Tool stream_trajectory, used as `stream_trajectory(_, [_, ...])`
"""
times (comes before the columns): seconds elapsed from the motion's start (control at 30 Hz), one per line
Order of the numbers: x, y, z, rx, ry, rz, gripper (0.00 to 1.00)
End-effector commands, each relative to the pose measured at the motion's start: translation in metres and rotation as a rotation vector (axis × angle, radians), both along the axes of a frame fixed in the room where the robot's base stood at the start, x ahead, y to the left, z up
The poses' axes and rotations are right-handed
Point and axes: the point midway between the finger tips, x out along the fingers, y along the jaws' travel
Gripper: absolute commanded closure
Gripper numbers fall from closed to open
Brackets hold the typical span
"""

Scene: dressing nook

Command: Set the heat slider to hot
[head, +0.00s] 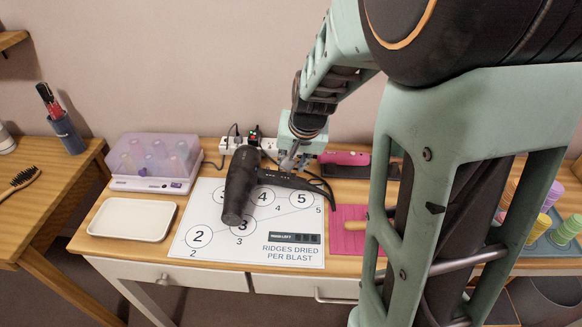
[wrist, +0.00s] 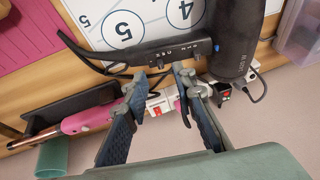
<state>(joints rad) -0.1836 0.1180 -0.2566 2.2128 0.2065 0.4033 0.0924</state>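A black hair dryer (head: 240,185) lies on the printed mat, its barrel pointing toward the table's front. Its dark handle (head: 295,181) stretches to the right. In the wrist view the dryer barrel (wrist: 238,38) is at the upper right, and the handle (wrist: 135,55) runs left, with small controls and lettering too small to read. I cannot tell the heat slider's setting. My gripper (wrist: 161,73) is open, with a gap between its fingertips, close beside the handle's control side. Contact cannot be told. In the head view my gripper (head: 289,163) is just behind the handle.
A pink curling iron (head: 345,158) lies right of my gripper. A power strip (head: 234,144) with plugs stands behind the dryer. A clear roller box (head: 152,184) and white tray (head: 133,219) are at left. A pink mat (head: 348,240) lies right of the printed mat (head: 200,245).

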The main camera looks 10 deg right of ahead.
Motion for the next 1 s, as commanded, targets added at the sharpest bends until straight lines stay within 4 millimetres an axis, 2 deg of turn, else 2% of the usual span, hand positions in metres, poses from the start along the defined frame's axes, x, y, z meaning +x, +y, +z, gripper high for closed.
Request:
stream_trajectory(0.2, [-0.015, -0.001, 0.036, 0.0, -0.003, -0.001, 0.75])
stream_trajectory(0.4, [-0.025, -0.002, 0.057, 0.001, -0.002, -0.001, 0.75])
stream_trajectory(0.87, [-0.029, -0.002, 0.063, 0.0, 0.001, -0.001, 0.75])
stream_trajectory(1.0, [-0.022, 0.006, 0.071, -0.003, -0.01, 0.008, 0.75])
